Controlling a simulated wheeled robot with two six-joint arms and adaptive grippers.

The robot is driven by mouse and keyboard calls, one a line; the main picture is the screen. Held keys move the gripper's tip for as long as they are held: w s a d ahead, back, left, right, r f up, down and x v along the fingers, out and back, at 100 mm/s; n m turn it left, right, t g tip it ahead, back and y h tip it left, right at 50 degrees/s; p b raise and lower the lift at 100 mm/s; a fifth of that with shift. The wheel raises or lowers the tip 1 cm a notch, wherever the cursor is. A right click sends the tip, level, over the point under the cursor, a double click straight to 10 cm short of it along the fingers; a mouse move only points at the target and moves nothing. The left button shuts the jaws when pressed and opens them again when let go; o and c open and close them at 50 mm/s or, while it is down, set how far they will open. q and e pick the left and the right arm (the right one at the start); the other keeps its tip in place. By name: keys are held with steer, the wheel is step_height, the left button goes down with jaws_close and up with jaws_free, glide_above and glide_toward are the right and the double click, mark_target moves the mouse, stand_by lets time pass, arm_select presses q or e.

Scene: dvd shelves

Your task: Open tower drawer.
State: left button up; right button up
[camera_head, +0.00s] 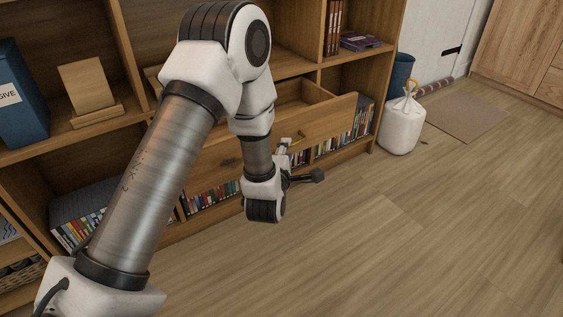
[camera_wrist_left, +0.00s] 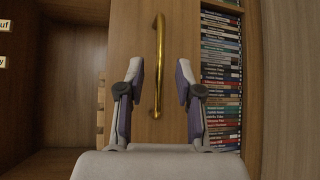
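The wooden drawer (camera_head: 325,121) of the shelf unit stands partly pulled out; its hollow inside shows behind the front panel. In the left wrist view the drawer front (camera_wrist_left: 176,35) carries a long brass handle (camera_wrist_left: 158,65). My left gripper (camera_head: 285,147) is at the drawer front in the head view, partly hidden by its own wrist. In the left wrist view my left gripper (camera_wrist_left: 159,72) is open, with one finger on each side of the handle and a gap to it on both sides. My right gripper is not in view.
Rows of DVDs (camera_head: 341,141) fill the shelf below the drawer. A blue box (camera_head: 17,100) and a wooden stand (camera_head: 88,87) sit on the left shelf. A white bag (camera_head: 402,126) stands on the floor at the right. The floor in front is clear.

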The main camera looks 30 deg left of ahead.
arm_select(q)
steer(key=v, duration=0.8)
steer(key=shift+s, duration=0.35)
steer(key=shift+d, duration=0.1)
